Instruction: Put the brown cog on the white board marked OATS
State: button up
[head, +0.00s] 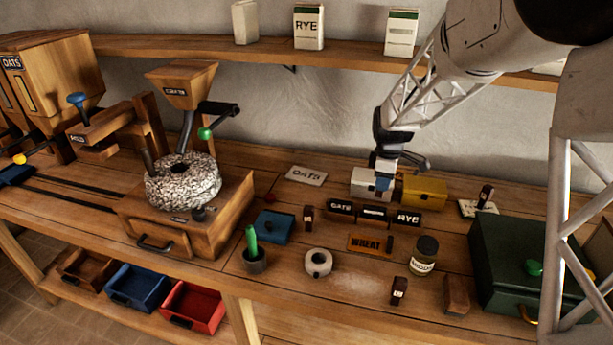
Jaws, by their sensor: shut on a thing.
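The white board marked OATS (306,175) lies flat on the bench, left of my gripper, with nothing on it. Small dark brown upright pieces with pale marks, which may be cogs, stand in several places: one (308,218) right of the blue box, one (399,291) near the front edge, and one (485,196) on another white board (468,209) at the right. My gripper (385,168) points down at the back of the bench, over a white box (361,184) with a blue patch. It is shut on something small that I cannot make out.
A yellow box (426,190) stands right beside my gripper. Black OATS and RYE blocks (374,213) and a WHEAT plate (370,243) lie in front. A stone mill (183,182) is left, a green chest (515,260) right.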

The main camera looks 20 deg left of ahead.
jog(key=a+f, duration=0.2)
jog(key=a, duration=1.7)
jog(key=shift+w+a+f, duration=0.15)
jog(key=shift+w+a, duration=0.05)
jog(key=shift+w, duration=0.2)
send_over(308, 175)
jog(key=shift+f, duration=0.75)
jog(key=shift+f, duration=0.1)
jog(key=shift+f, duration=1.65)
jog(key=shift+f, duration=0.15)
jog(key=o, duration=0.9)
